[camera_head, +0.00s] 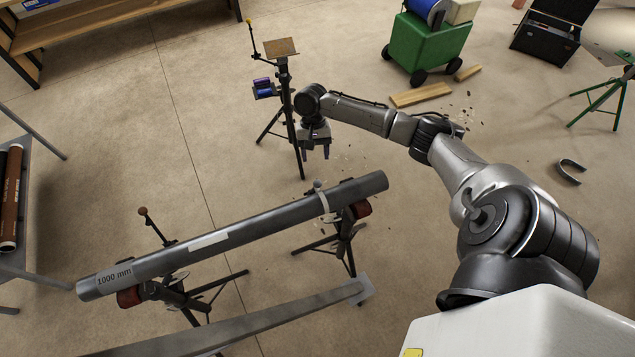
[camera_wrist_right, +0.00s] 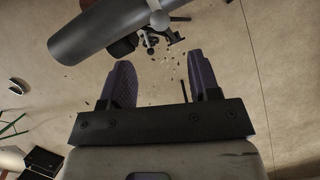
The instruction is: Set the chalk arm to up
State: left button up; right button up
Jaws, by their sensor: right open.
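A pale, chalk-coloured arm (camera_head: 324,201) lies across the top of the grey pipe near its right end, with a small knob standing above the pipe. The arm also shows at the top of the right wrist view (camera_wrist_right: 158,17), beside the pipe end. The grey pipe (camera_head: 235,232), marked 1000 mm, rests on two tripod stands. My right gripper (camera_head: 317,152) is open and empty, above and behind the pipe's right part, apart from the arm. Its two purple-grey fingers are spread in the wrist view (camera_wrist_right: 163,78). My left gripper is not in view.
A tripod (camera_head: 288,110) with a small plate and a thin yellow-tipped rod stands close behind my right gripper. Another dark-knobbed arm (camera_head: 152,222) stands up by the left pipe stand. A grey beam (camera_head: 260,322) lies in front. A green cart (camera_head: 425,48) stands at the back.

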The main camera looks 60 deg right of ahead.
aim_at(318, 183)
jog(key=x, duration=1.1)
jog(key=shift+f, duration=0.2)
grip_shut()
